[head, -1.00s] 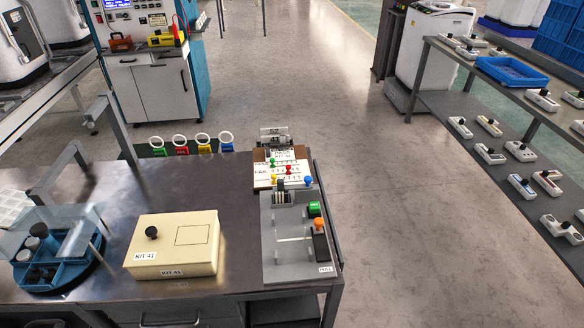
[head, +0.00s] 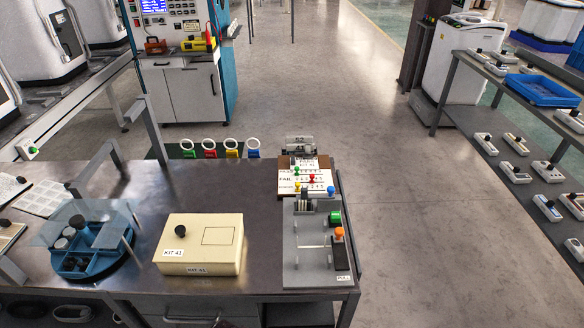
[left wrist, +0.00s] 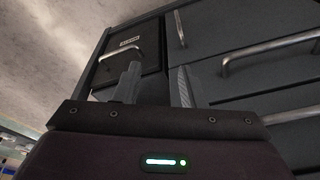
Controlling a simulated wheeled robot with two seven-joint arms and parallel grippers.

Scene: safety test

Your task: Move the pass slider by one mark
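A small white board (head: 288,187) with rows of marks and a FAIL label stands at the back right of the dark table in the head view. The row labels are too small to read surely, and so is the green knob's exact mark. My left gripper (left wrist: 157,84) shows only in the left wrist view, its fingers apart and empty, facing grey drawers. My right gripper is not in view.
A grey fixture (head: 306,273) with green and orange knobs lies in front of the board. A cream KIT 41 box (head: 200,235) and a blue round tray (head: 88,262) stand to the left on the table (head: 150,200). Drawer handles (left wrist: 270,47) are close to my left gripper.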

